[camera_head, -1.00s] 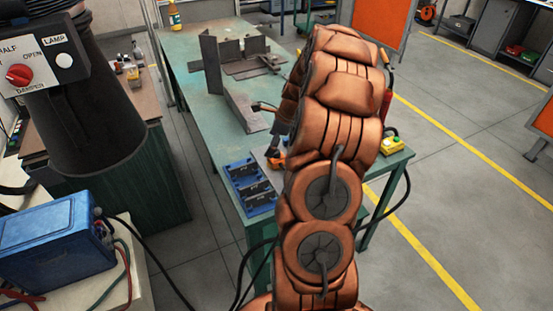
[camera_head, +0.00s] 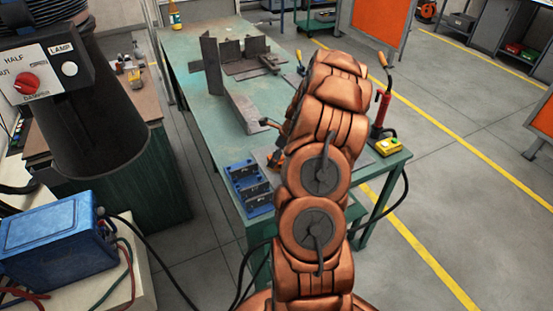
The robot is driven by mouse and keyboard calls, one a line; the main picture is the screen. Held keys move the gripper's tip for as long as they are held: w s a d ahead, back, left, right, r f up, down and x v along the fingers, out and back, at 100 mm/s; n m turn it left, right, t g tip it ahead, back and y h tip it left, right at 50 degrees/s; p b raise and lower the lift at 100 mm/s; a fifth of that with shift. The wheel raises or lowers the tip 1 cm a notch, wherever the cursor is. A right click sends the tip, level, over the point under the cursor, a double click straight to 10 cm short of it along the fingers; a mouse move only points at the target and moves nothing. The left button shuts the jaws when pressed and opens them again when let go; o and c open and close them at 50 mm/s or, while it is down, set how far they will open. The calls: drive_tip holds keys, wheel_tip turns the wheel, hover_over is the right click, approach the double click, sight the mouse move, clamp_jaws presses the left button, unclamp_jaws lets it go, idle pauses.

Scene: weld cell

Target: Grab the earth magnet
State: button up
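A small yellow block (camera_head: 388,146) sits at the right front corner of the green table (camera_head: 185,60), just right of my arm. It may be the earth magnet, but I cannot tell for sure. A black cable (camera_head: 404,192) hangs at that table corner. My copper-coloured arm rises in the middle and reaches over the table. My gripper is hidden behind the arm, so I cannot see its fingers or what they are near. A small orange item (camera_head: 272,186) shows partly at the arm's left edge.
A red upright tool with a wooden handle (camera_head: 382,105) stands behind the yellow block. Grey steel plates (camera_head: 210,66) stand farther back. A black hood (camera_head: 85,130) and a blue box (camera_head: 55,245) are at left.

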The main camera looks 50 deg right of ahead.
drive_tip(key=shift+x, duration=0.85)
drive_tip(key=c, duration=1.7)
drive_tip(key=shift+r, duration=0.1)
drive_tip(key=shift+c, duration=0.2)
